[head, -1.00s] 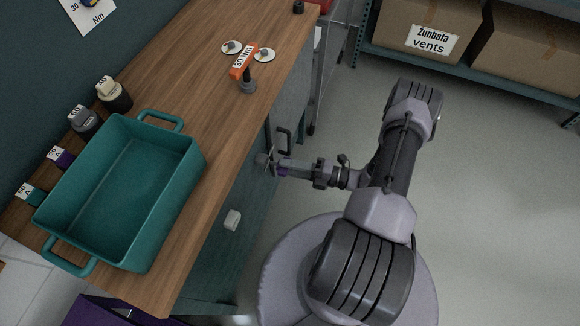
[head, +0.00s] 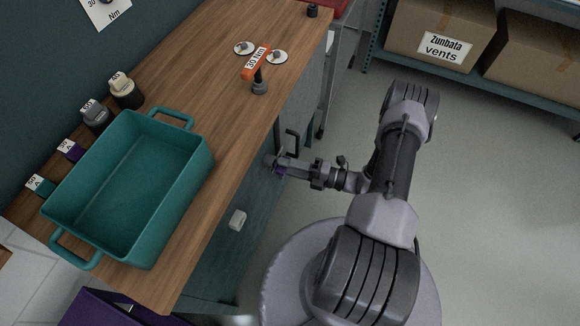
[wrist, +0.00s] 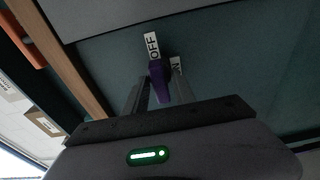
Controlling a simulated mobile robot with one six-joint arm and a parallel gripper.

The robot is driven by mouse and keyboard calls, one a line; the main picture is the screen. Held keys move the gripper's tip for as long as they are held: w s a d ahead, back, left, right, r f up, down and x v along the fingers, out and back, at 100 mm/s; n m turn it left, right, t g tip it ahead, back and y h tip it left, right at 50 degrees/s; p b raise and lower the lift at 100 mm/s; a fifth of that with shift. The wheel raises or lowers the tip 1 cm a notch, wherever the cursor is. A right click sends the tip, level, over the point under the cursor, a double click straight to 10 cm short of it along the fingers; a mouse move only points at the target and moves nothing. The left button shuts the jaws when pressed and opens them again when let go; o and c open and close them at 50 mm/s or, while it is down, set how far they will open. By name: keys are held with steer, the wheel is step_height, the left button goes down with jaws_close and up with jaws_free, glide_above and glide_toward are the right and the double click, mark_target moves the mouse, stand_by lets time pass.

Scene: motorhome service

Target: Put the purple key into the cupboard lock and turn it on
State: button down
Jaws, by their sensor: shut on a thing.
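My gripper (head: 284,166) is shut on the purple key (wrist: 158,84), level with the cupboard front (head: 232,200) below the worktop. In the head view only a small purple patch of the key shows between the fingers. In the wrist view the key points away from me at the cupboard face, between an OFF label (wrist: 153,46) and a partly covered ON label (wrist: 177,65). The lock itself is hidden behind the key and fingers. I cannot tell whether the key tip is inside it.
A dark bar handle (head: 293,143) is on the cupboard front just beyond my gripper. A white block-like fitting (head: 237,219) is on the front nearer me. A teal tray (head: 205,160) and an orange-handled tool (head: 257,63) are on the wooden worktop. The floor on the right is clear.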

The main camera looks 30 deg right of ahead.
steer(key=shift+w+a, duration=0.15)
steer(key=shift+w, duration=0.05)
steer(key=c, duration=0.9)
jaws_free()
steer(key=shift+c, duration=0.2)
